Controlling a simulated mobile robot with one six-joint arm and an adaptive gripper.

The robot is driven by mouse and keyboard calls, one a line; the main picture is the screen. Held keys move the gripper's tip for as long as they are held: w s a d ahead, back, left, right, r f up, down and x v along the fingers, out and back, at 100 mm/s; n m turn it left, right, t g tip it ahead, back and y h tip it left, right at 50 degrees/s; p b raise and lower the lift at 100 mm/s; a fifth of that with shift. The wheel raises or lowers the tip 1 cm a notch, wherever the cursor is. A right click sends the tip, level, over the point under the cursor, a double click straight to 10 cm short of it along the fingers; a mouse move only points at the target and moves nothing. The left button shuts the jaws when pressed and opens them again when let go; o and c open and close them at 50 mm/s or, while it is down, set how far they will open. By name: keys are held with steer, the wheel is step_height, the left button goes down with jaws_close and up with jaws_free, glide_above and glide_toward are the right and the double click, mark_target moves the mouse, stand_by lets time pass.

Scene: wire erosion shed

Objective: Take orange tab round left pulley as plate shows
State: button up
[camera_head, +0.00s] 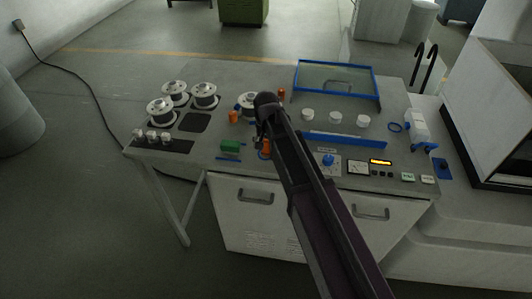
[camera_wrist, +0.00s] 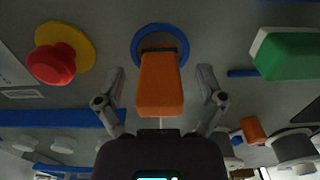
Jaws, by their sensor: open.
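An orange tab (camera_wrist: 160,85) stands between the two fingers of my gripper (camera_wrist: 161,82) in the wrist view. The fingers are apart, one on each side, with a gap to the tab. A blue ring (camera_wrist: 140,48) lies on the panel behind the tab. In the head view my gripper (camera_head: 263,142) is over the bench front, and the orange tab (camera_head: 265,150) shows partly beside it. Three white round pulleys (camera_head: 308,115) stand in a row right of my arm. I cannot make out a plate showing the route.
A green block (camera_head: 230,146) and an orange post (camera_head: 234,117) are left of my gripper, with several wire spools (camera_head: 204,94) beyond. A red button (camera_wrist: 51,64) on yellow is close by. A blue bar (camera_head: 345,140) and a blue-framed window (camera_head: 337,78) lie right.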

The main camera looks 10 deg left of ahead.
steer(key=shift+f, duration=0.35)
stand_by(0.4)
jaws_close()
